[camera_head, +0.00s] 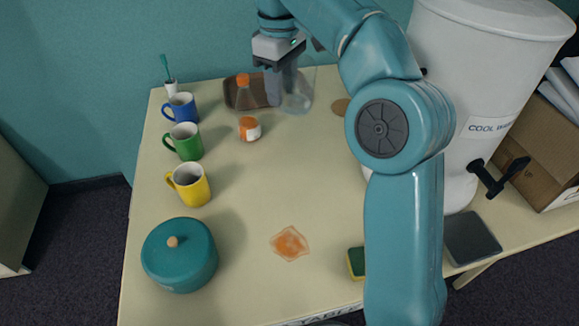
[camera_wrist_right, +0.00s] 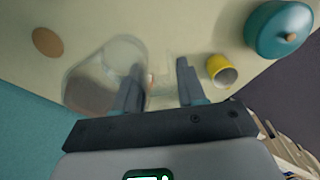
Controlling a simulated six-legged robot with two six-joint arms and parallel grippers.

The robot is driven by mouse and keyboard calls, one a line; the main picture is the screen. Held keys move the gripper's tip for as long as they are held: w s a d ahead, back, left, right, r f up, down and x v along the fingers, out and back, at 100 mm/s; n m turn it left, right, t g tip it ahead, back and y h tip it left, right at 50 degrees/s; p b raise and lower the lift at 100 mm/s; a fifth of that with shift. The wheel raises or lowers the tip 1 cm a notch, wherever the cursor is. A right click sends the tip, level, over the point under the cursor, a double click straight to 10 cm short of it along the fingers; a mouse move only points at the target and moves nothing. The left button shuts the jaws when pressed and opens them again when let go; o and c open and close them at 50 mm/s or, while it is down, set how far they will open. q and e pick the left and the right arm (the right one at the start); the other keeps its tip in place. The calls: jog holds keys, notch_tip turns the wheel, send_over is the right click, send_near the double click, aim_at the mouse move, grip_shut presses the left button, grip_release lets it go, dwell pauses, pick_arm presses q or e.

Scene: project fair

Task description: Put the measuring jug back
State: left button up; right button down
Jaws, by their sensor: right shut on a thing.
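The measuring jug (camera_head: 297,97) is clear and see-through, at the back of the table beside a brown tray. My right gripper (camera_head: 281,92) reaches down on its left side and is shut on it, seemingly at the handle. In the right wrist view the jug (camera_wrist_right: 122,50) shows as a faint clear outline left of and between the fingers (camera_wrist_right: 160,85). Whether its base touches the table is hard to tell. A round brown disc (camera_head: 340,106) lies to the right of the jug; it also shows in the wrist view (camera_wrist_right: 47,42). My left gripper is out of view.
The brown tray (camera_head: 233,98) holds an orange-topped thing. An orange-and-white jar (camera_head: 250,129) stands in front. Blue (camera_head: 181,108), green (camera_head: 185,142) and yellow (camera_head: 190,186) mugs line the left. A white dispenser (camera_head: 480,80) stands right. The table's middle has free room around an orange stain (camera_head: 290,243).

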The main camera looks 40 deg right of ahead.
jog(key=shift+d, duration=0.1)
jog(key=shift+s+f+b, duration=0.2)
jog(key=shift+f+b, duration=2.9)
jog(key=shift+f, duration=6.75)
jog(key=shift+f, duration=0.2)
jog(key=c, duration=0.6)
grip_release()
jog(key=shift+c, duration=0.2)
jog(key=shift+r, duration=0.1)
